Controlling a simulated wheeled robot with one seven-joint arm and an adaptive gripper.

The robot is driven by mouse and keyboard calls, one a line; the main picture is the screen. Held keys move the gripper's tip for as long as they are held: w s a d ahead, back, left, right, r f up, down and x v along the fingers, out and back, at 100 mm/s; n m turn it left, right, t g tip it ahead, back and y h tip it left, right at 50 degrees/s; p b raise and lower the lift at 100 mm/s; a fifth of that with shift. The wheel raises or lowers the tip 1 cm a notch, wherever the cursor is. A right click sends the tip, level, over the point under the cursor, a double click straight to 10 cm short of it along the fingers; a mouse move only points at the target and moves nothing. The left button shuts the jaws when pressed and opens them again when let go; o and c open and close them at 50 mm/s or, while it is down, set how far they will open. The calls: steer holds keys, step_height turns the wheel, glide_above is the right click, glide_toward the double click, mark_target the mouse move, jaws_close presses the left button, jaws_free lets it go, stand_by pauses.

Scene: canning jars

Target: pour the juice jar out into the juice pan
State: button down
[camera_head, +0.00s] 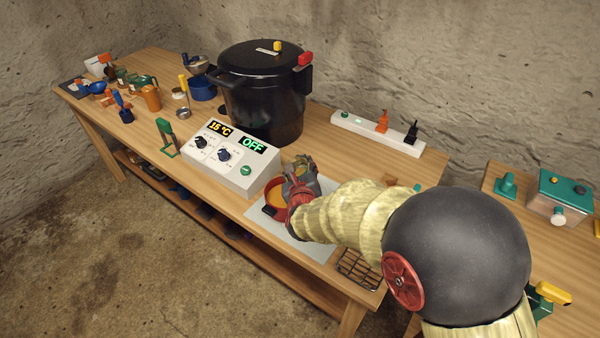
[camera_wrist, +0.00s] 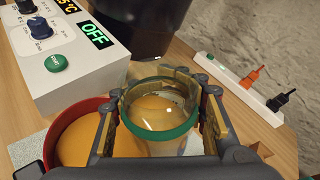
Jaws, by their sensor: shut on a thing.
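The juice jar (camera_wrist: 160,92) is clear glass with a green band, held between the two fingers of my gripper (camera_wrist: 162,115) in the wrist view. Orange shows in or through its glass; I cannot tell how much juice is inside or how far the jar is tilted. The red-rimmed juice pan (camera_wrist: 75,143) lies just left of the jar and partly behind my left finger, with orange juice in it. In the head view, my gripper (camera_head: 300,172) is over the right side of the pan (camera_head: 270,211), largely hiding the jar.
A pale mat (camera_head: 316,246) lies under the pan. A control box (camera_head: 225,157) reading 15 °C and OFF stands left, a large black pot (camera_head: 262,95) behind. A power strip (camera_head: 375,134) is at the back right, a wire rack (camera_head: 358,268) at the front right.

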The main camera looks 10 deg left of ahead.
steer(key=shift+w+d+r+n+p, duration=0.1)
steer(key=shift+d+r+n+p, duration=0.05)
steer(key=shift+n+p, duration=0.2)
steer(key=shift+d+n+t+h+p, duration=0.2)
steer(key=shift+n+t+h+p, duration=0.3)
steer(key=shift+n+p, duration=0.35)
steer(key=shift+n, duration=0.5)
steer(key=shift+w+d+n+h+p, duration=0.15)
steer(key=shift+n+h+p, duration=0.15)
steer(key=shift+n+p, duration=0.3)
steer(key=shift+f+n+t+p, duration=0.35)
steer(key=shift+n+t, duration=0.15)
steer(key=shift+n, duration=0.5)
